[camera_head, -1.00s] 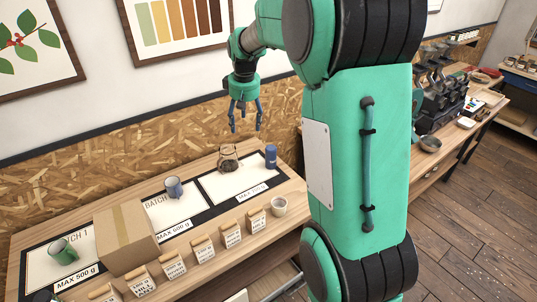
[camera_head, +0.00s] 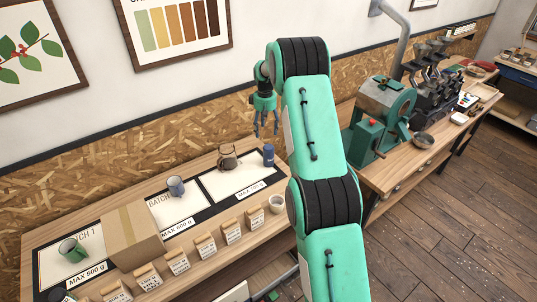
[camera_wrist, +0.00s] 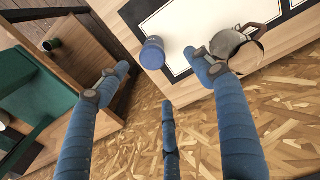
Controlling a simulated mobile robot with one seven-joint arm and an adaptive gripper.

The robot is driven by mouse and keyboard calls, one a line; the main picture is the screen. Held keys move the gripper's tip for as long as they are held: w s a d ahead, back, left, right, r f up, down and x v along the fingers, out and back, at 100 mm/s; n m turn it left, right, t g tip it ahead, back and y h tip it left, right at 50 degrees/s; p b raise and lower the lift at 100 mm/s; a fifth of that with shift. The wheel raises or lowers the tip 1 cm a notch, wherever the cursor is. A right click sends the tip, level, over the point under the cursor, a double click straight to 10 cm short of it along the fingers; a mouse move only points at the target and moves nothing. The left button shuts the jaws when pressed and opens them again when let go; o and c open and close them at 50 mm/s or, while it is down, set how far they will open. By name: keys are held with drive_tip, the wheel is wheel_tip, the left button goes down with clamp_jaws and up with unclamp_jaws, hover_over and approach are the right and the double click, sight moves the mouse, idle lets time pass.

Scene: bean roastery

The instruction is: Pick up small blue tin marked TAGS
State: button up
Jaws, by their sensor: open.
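The small blue tin (camera_head: 268,155) stands upright at the right back of the wooden counter, by the corner of the right white mat. It also shows in the wrist view (camera_wrist: 152,53), upper middle, beyond my fingers. Its marking is too small to read. My gripper (camera_head: 266,130) hangs fingers down above and just behind the tin, apart from it. In the wrist view my gripper (camera_wrist: 165,90) has its blue fingers spread wide with nothing between them.
A glass carafe (camera_head: 228,158) stands left of the tin, close to one finger in the wrist view. The chipboard wall (camera_head: 110,160) is close behind.

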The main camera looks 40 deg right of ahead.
sight(269, 147)
drive_tip(key=f, duration=0.1)
drive_tip(key=d+f, duration=0.2)
drive_tip(key=shift+w+d+p, duration=0.15)
drive_tip(key=shift+w+p, duration=0.1)
drive_tip(key=shift+p, duration=0.05)
drive_tip(key=shift+f, duration=4.25)
drive_tip(key=shift+f+p, duration=0.5)
drive_tip(key=shift+f, duration=2.05)
